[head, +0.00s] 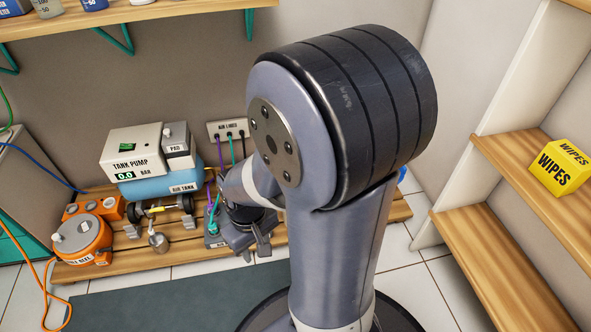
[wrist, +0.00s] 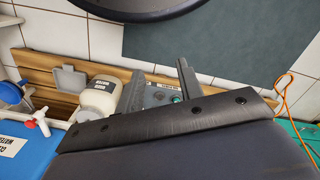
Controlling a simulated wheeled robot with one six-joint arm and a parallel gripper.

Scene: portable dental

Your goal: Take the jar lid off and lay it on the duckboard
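My gripper (wrist: 161,70) is open, its two fingers apart with nothing held between them. In the head view my gripper (head: 254,250) hangs low over the right part of the wooden duckboard (head: 130,268). A cream jar (wrist: 101,97) with a dark label is just left of the fingers in the wrist view, apart from them. A pale part at its lower end may be its lid; I cannot tell clearly. The duckboard's slats (wrist: 38,68) show beside it. The jar is not visible in the head view, where my arm covers that area.
A dark grey box (wrist: 160,95) with a green spot lies beyond the fingers. A blue water container (wrist: 30,155) and a grey square piece (wrist: 70,79) are left of the jar. The tank pump (head: 133,150) and orange reel (head: 82,238) occupy the duckboard's left. The mat (head: 170,308) is clear.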

